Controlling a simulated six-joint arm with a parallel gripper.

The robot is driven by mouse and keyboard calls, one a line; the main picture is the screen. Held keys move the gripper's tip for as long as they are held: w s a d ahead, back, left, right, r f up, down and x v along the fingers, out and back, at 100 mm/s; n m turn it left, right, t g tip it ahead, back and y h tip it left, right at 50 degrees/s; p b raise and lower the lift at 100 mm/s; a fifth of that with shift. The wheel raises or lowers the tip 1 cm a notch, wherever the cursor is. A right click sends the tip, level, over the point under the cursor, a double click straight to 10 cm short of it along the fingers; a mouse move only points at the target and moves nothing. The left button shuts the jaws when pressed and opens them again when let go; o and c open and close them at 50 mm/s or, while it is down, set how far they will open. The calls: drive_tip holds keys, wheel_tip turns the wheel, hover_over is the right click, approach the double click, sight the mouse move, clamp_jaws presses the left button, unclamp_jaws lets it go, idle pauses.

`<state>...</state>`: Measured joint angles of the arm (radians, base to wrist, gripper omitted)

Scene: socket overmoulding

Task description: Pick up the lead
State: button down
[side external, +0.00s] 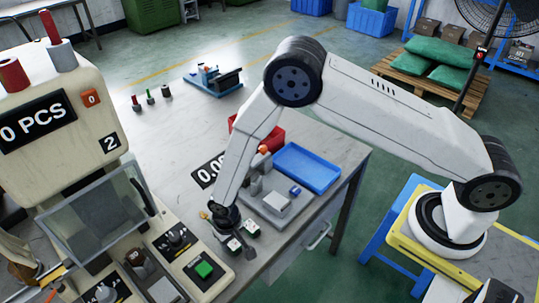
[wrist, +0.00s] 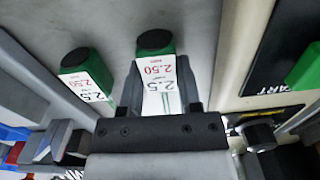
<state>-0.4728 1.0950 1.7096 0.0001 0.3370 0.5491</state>
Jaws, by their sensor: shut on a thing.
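The lead (wrist: 155,72) shows in the wrist view as a green piece with a black round end and a white label reading 2.50. My gripper (wrist: 158,92) has one dark finger on each side of it and is shut on it. A second, matching piece (wrist: 86,75) lies to the left, apart from the fingers. In the side view, my gripper (side external: 237,236) is low at the table edge beside the machine. The held lead (side external: 234,243) and the matching piece (side external: 250,228) look small there. I cannot tell whether the held lead touches the table.
The machine panel with a green button (side external: 204,270) stands close to the gripper on the left; the button also shows in the wrist view (wrist: 305,68). A grey fixture (side external: 277,204), a blue tray (side external: 308,166) and a red bin (side external: 270,133) sit behind.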

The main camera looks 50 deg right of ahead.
drive_tip(key=shift+r, duration=0.1)
drive_tip(key=shift+r, duration=0.6)
drive_tip(key=s+d+r, duration=0.5)
drive_tip(key=s+r, duration=0.6)
drive_tip(key=s, duration=0.2)
drive_tip(key=shift+r, duration=0.3)
drive_tip(key=shift+d, duration=0.1)
drive_tip(key=shift+d+r, duration=0.1)
